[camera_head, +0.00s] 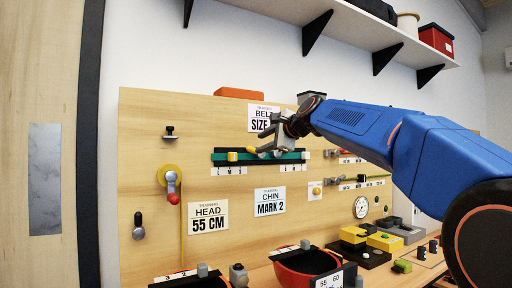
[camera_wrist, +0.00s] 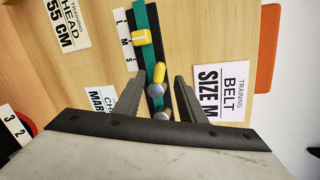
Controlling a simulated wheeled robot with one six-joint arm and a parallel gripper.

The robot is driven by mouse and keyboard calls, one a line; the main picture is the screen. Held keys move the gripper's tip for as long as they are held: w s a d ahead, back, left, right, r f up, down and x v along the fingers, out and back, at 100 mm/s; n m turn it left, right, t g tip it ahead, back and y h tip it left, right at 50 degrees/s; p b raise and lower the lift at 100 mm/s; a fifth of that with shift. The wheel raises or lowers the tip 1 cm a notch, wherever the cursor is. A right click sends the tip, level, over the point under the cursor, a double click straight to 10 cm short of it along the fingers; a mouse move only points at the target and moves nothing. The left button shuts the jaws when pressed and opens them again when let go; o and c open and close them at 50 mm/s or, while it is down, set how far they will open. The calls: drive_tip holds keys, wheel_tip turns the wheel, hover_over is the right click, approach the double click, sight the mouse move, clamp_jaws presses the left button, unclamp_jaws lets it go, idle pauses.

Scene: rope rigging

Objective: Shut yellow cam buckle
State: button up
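A green belt (camera_wrist: 141,50) runs along a black rail on the upright wooden board, below the "BELT SIZE M" card (camera_wrist: 221,90). On it are a yellow slider (camera_wrist: 141,37) beside the S, M, L scale, and a yellow lever-like part (camera_wrist: 160,72), likely the cam buckle, with grey round ends (camera_wrist: 155,90). The slider also shows in the head view (camera_head: 233,156). My gripper (camera_wrist: 157,85) is open in the wrist view, its two fingers on either side of the belt and the grey end. Whether they touch anything, and the lever's exact state, I cannot tell.
A yellow wheel with a red-tipped lever (camera_head: 171,178) and hanging strap is left on the board. "HEAD 55 CM" (camera_head: 208,217) and "CHIN MARK 2" (camera_head: 270,201) cards hang below the belt. Red bowls (camera_head: 305,263) and yellow-black blocks (camera_head: 383,241) stand on the bench. A shelf overhangs above.

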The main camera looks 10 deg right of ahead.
drive_tip(key=v, duration=1)
drive_tip(key=shift+s, duration=0.1)
drive_tip(key=s+d+f+n+g+h, duration=0.1)
drive_tip(key=s+f+n, duration=0.4)
drive_tip(key=s+f, duration=0.8)
drive_tip(key=s+d+f+n+g+h, duration=0.2)
drive_tip(key=s+f+n+g, duration=0.3)
drive_tip(key=s+f, duration=0.7)
drive_tip(key=s+d+f+n+g+h, duration=0.2)
drive_tip(key=s+f+n, duration=0.5)
drive_tip(key=f, duration=2.2)
drive_tip(key=s+g+h, duration=0.1)
drive_tip(key=s, duration=0.5)
drive_tip(key=shift+s+f, duration=0.35)
drive_tip(key=shift+f, duration=0.05)
